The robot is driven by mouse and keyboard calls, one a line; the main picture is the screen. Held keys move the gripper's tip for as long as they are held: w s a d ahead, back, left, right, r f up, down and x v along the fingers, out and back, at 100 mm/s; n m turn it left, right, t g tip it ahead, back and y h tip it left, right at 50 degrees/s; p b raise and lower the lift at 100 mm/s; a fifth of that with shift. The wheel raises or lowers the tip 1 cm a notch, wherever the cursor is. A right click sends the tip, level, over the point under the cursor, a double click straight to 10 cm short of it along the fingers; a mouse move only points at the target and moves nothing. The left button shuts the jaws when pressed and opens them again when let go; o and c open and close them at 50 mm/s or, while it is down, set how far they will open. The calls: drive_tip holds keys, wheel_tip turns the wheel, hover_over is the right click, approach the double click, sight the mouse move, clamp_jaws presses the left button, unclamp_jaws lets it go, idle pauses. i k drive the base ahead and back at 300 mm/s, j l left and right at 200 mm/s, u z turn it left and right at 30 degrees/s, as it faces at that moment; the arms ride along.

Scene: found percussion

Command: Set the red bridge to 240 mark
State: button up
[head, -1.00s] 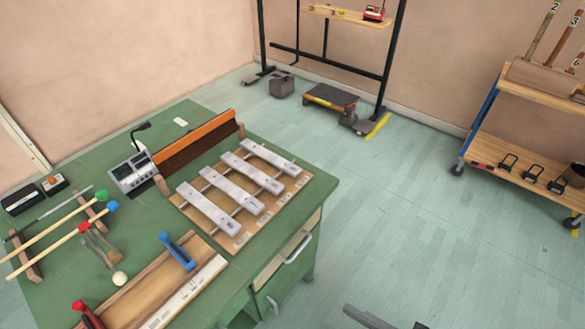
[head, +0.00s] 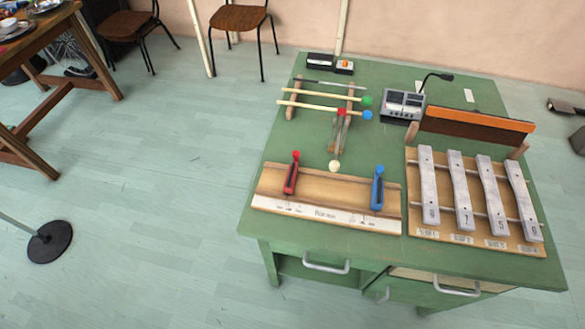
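The red bridge (head: 291,177) stands upright near the left end of a wooden board (head: 334,185) on the green table. A blue bridge (head: 377,190) stands near the right end of the same board. A white scale strip (head: 325,215) runs along the board's front edge. Its marks are too small to read, so I cannot tell which one is 240 or which mark the red bridge stands at. My gripper is not in view.
The green table (head: 262,205) also holds a metal-bar instrument (head: 462,190), mallets on a rack (head: 320,105), a white ball (head: 334,165) and a grey device (head: 402,104). A round stand base (head: 50,242) is at left. The floor before the table is clear.

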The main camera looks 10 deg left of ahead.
sight(291, 178)
drive_tip(key=i+j+u, duration=0.15)
drive_tip(key=i+u, duration=0.25)
drive_tip(key=i, duration=0.15)
drive_tip(key=u, duration=1.25)
